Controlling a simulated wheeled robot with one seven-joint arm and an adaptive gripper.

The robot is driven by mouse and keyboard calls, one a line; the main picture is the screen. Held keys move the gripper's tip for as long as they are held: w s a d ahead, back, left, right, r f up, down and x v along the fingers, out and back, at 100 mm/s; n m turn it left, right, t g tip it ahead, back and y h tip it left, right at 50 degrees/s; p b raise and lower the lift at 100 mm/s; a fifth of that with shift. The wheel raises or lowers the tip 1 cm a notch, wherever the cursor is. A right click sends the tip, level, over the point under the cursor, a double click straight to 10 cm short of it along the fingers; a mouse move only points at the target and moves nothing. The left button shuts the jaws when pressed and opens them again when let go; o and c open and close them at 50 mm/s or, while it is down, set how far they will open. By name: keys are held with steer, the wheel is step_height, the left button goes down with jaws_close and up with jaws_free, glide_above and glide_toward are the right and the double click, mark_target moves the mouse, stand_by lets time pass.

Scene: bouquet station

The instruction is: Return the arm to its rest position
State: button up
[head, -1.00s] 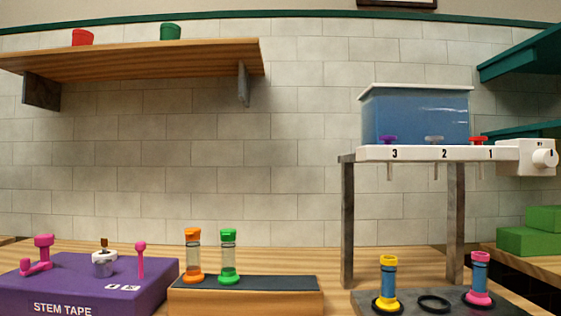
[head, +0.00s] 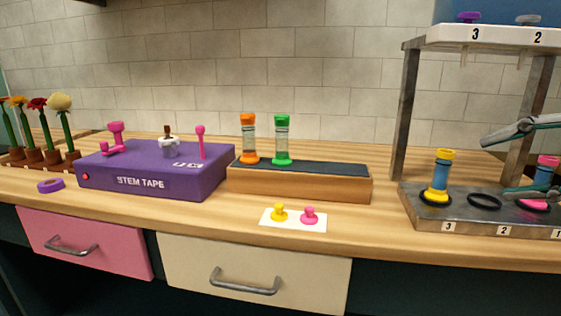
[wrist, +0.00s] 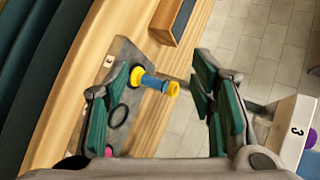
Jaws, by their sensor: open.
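My gripper (head: 495,166) is at the right edge of the head view, its two green-padded fingers spread apart and pointing left. It is in front of the right part of the metal stand, partly covering a blue vial with a pink cap (head: 547,161). In the wrist view the open fingers (wrist: 163,72) frame a blue vial with a yellow cap (wrist: 153,82), and nothing is held between them. That yellow-capped vial (head: 440,175) stands upright at place 3 of the stand. The rest of my arm is out of the head view.
The metal stand (head: 418,226) has an empty black ring (head: 484,201) at place 2.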

steer(key=s+a+f+n+g, duration=0.45)
steer(key=a+f, duration=0.25)
steer(key=a, duration=0.3)
steer(key=s+a+f+n+g+h, duration=0.2)
steer(key=s+f+n+g+h, duration=0.4)
steer(key=s+f, duration=0.65)
step_height(320, 180, up, 28)
steer(key=n+t+p, duration=0.1)
steer(key=t+p, duration=0.3)
steer(key=p, duration=2.2)
steer(key=shift+s+d, duration=0.2)
steer(key=shift+d, duration=0.1)
